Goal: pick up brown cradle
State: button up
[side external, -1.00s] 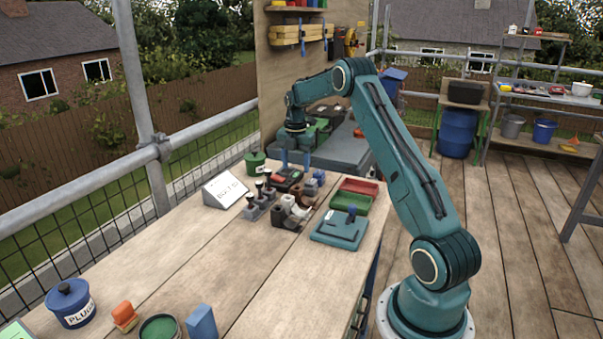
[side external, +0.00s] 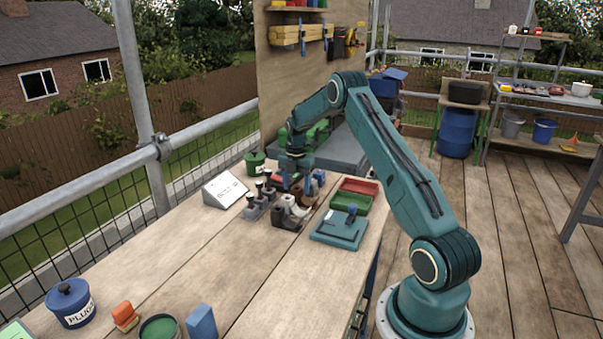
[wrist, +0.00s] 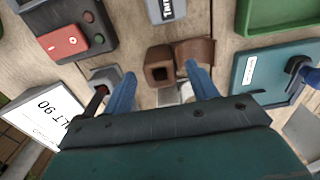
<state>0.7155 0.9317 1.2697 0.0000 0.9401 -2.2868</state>
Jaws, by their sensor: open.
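In the wrist view a brown block with a square hollow (wrist: 159,66) lies just ahead of my fingertips, with a curved brown piece (wrist: 196,51) at its right. I cannot tell whether they are one cradle or two parts. My gripper (wrist: 160,78) is open and empty; its blue fingers are spread, the right one overlapping the curved piece in view. In the side view my gripper (side external: 294,184) points down low over the brown and white parts. A dark brown part (side external: 283,218) and a white part (side external: 297,209) stand there; the gripper partly hides those behind.
Grey holders with black knobs (side external: 251,209) stand left of the brown parts, with a white sign (side external: 225,190) beyond. A teal plate (side external: 338,229) and a green tray (side external: 351,202) lie to the right. The near bench middle is clear.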

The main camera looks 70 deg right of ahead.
jog(key=shift+f, duration=1.1)
jog(key=shift+c, duration=0.2)
jog(key=c, duration=1)
